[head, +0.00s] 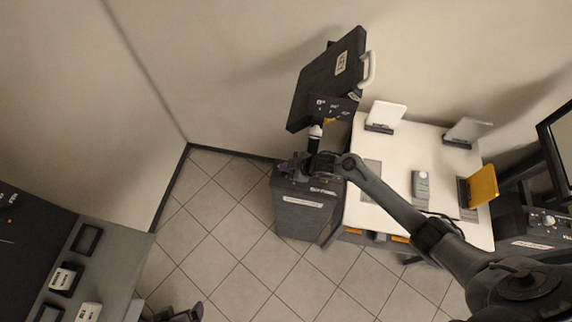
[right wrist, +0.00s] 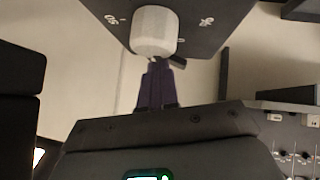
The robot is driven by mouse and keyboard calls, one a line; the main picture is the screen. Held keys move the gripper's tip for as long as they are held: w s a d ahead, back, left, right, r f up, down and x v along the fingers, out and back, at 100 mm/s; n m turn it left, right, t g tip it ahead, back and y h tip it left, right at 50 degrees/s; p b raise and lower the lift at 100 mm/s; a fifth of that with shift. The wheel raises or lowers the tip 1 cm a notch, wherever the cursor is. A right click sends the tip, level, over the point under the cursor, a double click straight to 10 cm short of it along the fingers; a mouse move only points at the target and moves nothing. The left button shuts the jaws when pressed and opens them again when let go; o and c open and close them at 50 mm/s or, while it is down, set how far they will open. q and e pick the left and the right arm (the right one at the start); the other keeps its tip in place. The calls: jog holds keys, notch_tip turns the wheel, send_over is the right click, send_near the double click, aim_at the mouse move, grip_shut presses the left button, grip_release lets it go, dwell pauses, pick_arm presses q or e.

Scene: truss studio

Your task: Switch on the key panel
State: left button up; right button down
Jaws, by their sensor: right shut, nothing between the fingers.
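A dark panel with white markings (head: 330,105) is at the wall, left of the white table. In the right wrist view the marked dark panel (right wrist: 190,40) fills the top and carries a white rounded knob (right wrist: 155,30). A small white knob-like piece (head: 316,131) also shows in the head view, just above my right gripper (head: 314,145). In the wrist view my right gripper (right wrist: 157,68) is shut and empty, its tips just below the knob; I cannot tell if they touch. My left gripper (head: 182,313) is partly cut off at the bottom edge; its jaws are unclear.
A large dark case (head: 325,80) with a white handle (head: 369,68) stands above the panel. The white table (head: 395,150) holds several small devices. A dark box (head: 300,212) stands on the floor below. A console (head: 120,245) is at the lower left. Tiled floor lies clear between.

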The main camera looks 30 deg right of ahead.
jog(key=shift+r, duration=0.15)
notch_tip(320, 180, up, 5)
jog(key=p, duration=0.5)
jog(key=d+b+v, duration=0.1)
jog(key=v, duration=0.8)
jog(key=shift+w+d+b, duration=0.3)
